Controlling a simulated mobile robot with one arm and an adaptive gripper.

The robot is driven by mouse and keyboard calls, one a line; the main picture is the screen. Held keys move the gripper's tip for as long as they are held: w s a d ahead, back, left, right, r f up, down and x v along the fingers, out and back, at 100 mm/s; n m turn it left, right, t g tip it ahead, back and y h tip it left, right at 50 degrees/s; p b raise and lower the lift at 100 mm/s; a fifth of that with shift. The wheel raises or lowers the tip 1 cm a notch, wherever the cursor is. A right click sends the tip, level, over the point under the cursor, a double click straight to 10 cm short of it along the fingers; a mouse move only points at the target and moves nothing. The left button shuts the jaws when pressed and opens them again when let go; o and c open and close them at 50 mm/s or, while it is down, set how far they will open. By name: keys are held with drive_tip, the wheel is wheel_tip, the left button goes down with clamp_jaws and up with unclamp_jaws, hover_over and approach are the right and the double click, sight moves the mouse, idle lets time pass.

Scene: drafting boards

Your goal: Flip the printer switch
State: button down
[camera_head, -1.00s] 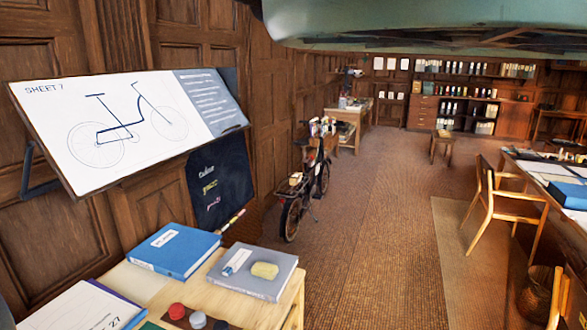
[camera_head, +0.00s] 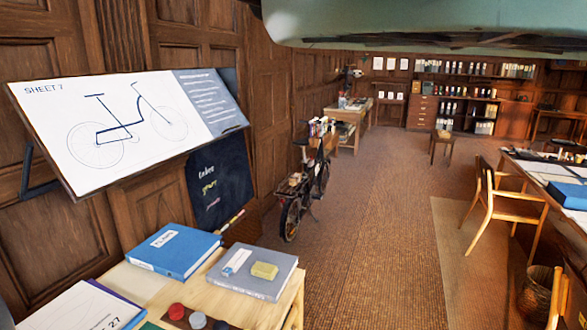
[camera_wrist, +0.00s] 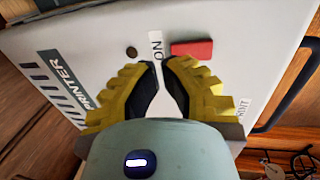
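In the wrist view a pale printer panel (camera_wrist: 90,35) carries a dark PRINTER label (camera_wrist: 68,78). A red switch (camera_wrist: 192,48) sits on it, right of a small white ON label (camera_wrist: 156,44). My gripper (camera_wrist: 161,64) has yellow ribbed fingers with black inner pads. Its tips nearly meet, with a thin gap and nothing held between them. The tips appear just below the ON label, left of and below the red switch; I cannot tell whether they touch the panel. The printer and gripper do not show in the head view.
A dark curved handle (camera_wrist: 290,95) is at the panel's right side. In the head view, a wooden table (camera_head: 120,275) holds a blue binder (camera_head: 173,250) and a grey book (camera_head: 252,273) with a yellow block. A bicycle (camera_head: 303,185) stands by the panelled wall.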

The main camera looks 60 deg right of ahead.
drive_tip(key=shift+f+b, duration=1.65)
idle(0.9)
drive_tip(key=shift+r, duration=0.1)
drive_tip(key=shift+r+p, duration=2.65)
drive_tip(key=shift+r, duration=0.85)
drive_tip(key=shift+f, duration=0.1)
